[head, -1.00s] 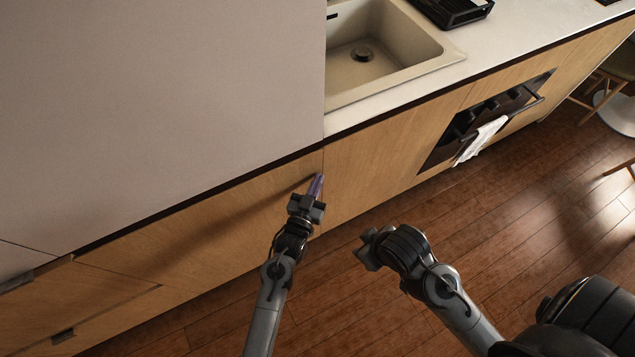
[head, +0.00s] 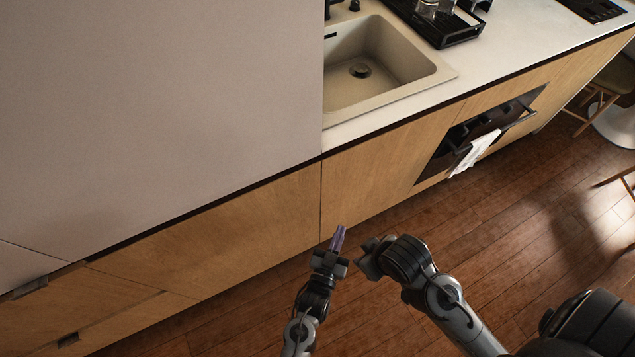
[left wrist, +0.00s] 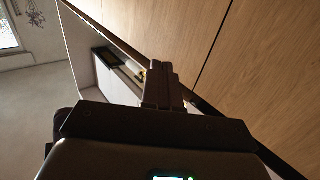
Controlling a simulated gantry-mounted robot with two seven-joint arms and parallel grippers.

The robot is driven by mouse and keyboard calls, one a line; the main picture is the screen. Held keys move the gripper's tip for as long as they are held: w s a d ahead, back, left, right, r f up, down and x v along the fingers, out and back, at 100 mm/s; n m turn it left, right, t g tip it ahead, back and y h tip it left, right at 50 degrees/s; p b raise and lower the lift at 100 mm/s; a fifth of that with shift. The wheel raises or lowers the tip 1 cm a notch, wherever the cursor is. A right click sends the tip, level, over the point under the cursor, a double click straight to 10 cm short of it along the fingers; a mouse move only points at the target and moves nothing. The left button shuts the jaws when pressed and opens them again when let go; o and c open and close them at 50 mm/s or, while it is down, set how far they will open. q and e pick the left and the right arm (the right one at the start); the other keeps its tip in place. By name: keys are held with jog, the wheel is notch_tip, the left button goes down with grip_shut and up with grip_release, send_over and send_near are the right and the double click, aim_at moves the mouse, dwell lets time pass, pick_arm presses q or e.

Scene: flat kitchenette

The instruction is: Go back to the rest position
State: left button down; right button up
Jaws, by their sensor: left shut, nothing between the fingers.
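My left gripper (head: 338,238) is in the lower middle of the head view, over the wooden floor and in front of the wooden cabinet fronts. Its fingers are shut with nothing between them; they also show shut in the left wrist view (left wrist: 160,75). My right gripper (head: 368,258) is just right of the left one in the head view, close beside it. Its fingers are partly hidden and turned away, so its opening is unclear.
Wooden cabinet fronts (head: 250,225) run along the left and middle. A sink (head: 385,75) and a black rack (head: 450,25) are on the counter. A white towel (head: 475,153) hangs on the oven (head: 490,125).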

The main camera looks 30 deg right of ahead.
pick_arm(q)
jog(key=s+a+f+n+y, duration=0.1)
jog(key=s+a+f, duration=0.2)
jog(key=w+a+r+n+y, duration=0.25)
jog(key=a+y, duration=0.25)
jog(key=a, duration=0.9)
jog(key=w+a+r+n+y, duration=0.1)
jog(key=a+r+n+y, duration=0.2)
jog(key=a, duration=1)
jog(key=s+a+r+n+g+y, duration=0.1)
jog(key=s+a+r+g+y, duration=0.1)
jog(key=s+a+g+y, duration=0.25)
jog(key=s+a+r+n+g+y, duration=0.1)
jog(key=s+a+r+g, duration=0.2)
jog(key=s+a, duration=0.35)
notch_tip(320, 180, up, 36)
jog(key=w+a+p, duration=0.1)
jog(key=p, duration=3.6)
jog(key=shift+w, duration=0.15)
jog(key=shift+r+h, duration=0.1)
jog(key=shift+h, duration=0.15)
